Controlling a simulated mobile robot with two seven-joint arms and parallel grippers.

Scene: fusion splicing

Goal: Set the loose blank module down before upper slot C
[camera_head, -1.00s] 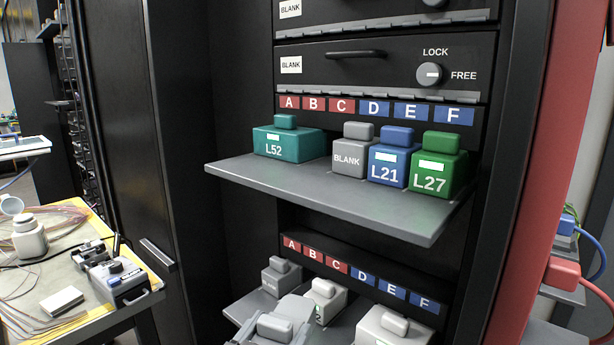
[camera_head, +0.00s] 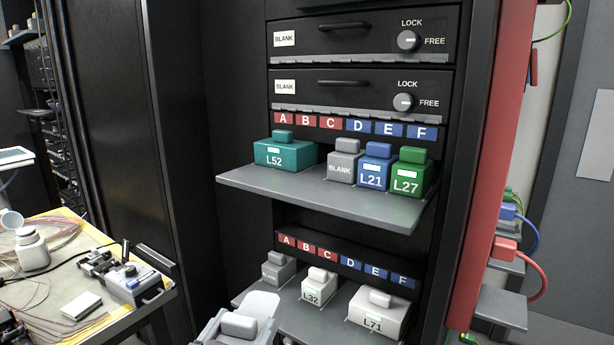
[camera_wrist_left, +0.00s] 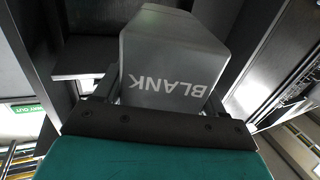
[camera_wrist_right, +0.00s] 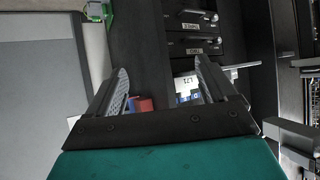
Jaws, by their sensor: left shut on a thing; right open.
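My left gripper (camera_wrist_left: 163,92) is shut on a grey blank module (camera_wrist_left: 172,55), whose BLANK lettering shows between the fingers in the left wrist view. In the head view the held module (camera_head: 238,325) is at the bottom, in front of the lower shelf. The upper C label (camera_head: 331,123) is the third red one above the upper shelf (camera_head: 300,192). Below it is a gap between the teal L52 module (camera_head: 285,154) and a standing grey BLANK module (camera_head: 341,162). My right gripper (camera_wrist_right: 160,95) is open and empty in its wrist view.
The blue L21 (camera_head: 374,168) and green L27 (camera_head: 408,173) stand right of the grey BLANK. The lower shelf (camera_head: 335,325) holds a grey module (camera_head: 278,267), L32 (camera_head: 318,286) and L71 (camera_head: 378,311). A cluttered worktable (camera_head: 100,325) is at left. The upper shelf's front strip is bare.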

